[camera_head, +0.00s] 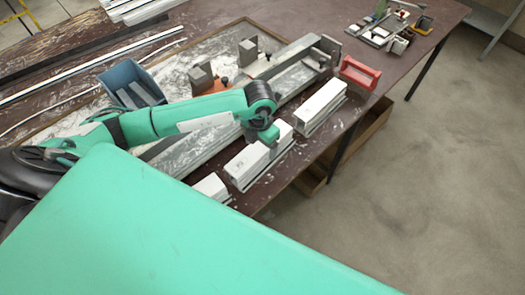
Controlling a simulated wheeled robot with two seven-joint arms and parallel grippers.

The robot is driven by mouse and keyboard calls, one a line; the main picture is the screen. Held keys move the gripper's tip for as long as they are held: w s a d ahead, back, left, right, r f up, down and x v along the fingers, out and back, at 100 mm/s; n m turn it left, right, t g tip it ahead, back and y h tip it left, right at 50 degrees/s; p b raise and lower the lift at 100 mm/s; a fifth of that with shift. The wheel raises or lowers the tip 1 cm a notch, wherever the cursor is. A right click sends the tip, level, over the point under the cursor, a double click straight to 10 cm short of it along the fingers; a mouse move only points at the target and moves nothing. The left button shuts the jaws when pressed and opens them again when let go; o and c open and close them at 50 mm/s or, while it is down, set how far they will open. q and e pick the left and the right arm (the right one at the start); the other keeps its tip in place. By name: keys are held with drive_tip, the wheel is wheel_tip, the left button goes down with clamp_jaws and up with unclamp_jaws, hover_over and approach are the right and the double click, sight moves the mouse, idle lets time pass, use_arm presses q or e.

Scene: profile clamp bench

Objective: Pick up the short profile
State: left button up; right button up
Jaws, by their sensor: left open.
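Several white profile pieces lie in a row along the front edge of the brown bench. One is at the right (320,105), one in the middle (248,165), and one at the left (211,187), partly hidden behind my green body. I cannot tell for sure which is the short profile. My left gripper (270,136) points down at the middle profile, covering part of it. The gripper is open; its fingers are small and partly hidden, and contact with the profile cannot be made out. My right gripper is not in view.
A long grey clamp bed (296,80) runs behind the profiles. A blue bin (124,76) with grey pieces stands behind my left arm. A red-framed object (360,73) sits at the bench edge. Small tools (378,35) lie far right. Open floor (440,170) lies right of the bench.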

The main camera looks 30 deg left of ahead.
use_arm(q)
wheel_tip(320, 180, down, 2)
drive_tip(key=shift+f, duration=0.25)
drive_tip(key=c, duration=1.3)
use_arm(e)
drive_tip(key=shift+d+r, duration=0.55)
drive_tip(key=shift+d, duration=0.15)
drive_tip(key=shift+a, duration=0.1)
